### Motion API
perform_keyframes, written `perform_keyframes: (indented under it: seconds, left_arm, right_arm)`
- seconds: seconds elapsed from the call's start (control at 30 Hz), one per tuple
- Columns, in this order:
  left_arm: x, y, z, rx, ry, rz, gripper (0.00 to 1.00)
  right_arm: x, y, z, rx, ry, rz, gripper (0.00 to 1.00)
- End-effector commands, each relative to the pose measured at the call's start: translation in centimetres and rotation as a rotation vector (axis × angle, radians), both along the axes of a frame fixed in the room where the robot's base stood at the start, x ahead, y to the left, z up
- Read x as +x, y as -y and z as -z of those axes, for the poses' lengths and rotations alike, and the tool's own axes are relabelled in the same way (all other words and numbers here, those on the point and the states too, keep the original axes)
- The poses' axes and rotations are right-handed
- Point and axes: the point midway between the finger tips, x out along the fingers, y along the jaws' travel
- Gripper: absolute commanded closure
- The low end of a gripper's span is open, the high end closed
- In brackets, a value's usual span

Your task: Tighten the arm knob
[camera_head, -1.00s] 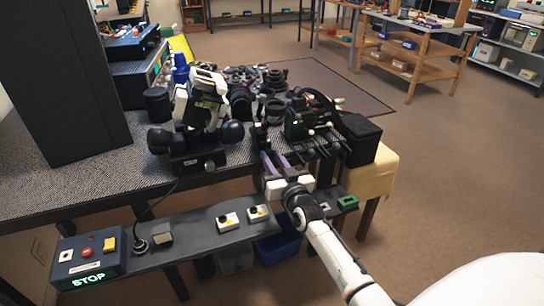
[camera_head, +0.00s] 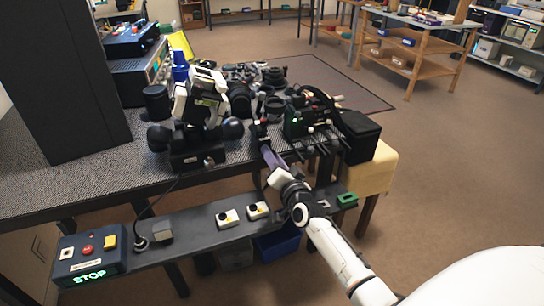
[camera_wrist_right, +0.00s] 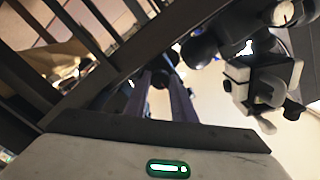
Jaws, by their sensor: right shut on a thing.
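My right gripper (camera_head: 262,147) reaches in from the lower right to the right end of the black device. Its purple fingers are shut on a small dark knob (camera_head: 260,129), taken to be the arm knob, at the table's front edge. In the right wrist view the fingers (camera_wrist_right: 160,78) point away from me, with a dark round part (camera_wrist_right: 172,57) at their tips. The fingers hide much of the grip. A black-and-white device (camera_head: 203,104) with large round black side knobs stands upright left of the gripper; it also shows in the wrist view (camera_wrist_right: 262,84). My left gripper is out of view.
A black instrument with thin rods (camera_head: 299,122) and a black box (camera_head: 361,137) stand close on the right. Lens parts (camera_head: 272,78) lie behind. A lower shelf (camera_head: 190,236) with switch boxes and a lit STOP box (camera_head: 90,259) runs in front. Open floor lies right.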

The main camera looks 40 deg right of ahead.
Motion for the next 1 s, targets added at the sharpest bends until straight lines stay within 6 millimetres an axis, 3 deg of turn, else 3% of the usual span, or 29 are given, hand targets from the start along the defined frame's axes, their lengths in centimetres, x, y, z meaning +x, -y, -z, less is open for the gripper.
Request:
perform_keyframes:
  seconds: [0.47, 0.5, 0.6, 1.0]
  left_arm:
    - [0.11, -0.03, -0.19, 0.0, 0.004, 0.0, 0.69]
    - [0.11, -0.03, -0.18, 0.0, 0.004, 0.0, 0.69]
    - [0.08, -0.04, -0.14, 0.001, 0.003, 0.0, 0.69]
    - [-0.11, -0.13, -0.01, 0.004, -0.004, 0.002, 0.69]
  right_arm:
    - [-0.05, -0.05, 0.15, 0.018, 0.002, -0.001, 0.99]
    - [-0.05, -0.05, 0.15, 0.018, 0.002, -0.001, 0.75]
    - [-0.04, -0.04, 0.13, 0.017, 0.002, -0.001, 0.58]
    - [-0.75, -0.2, 0.12, 0.015, 0.0, -0.001, 0.58]
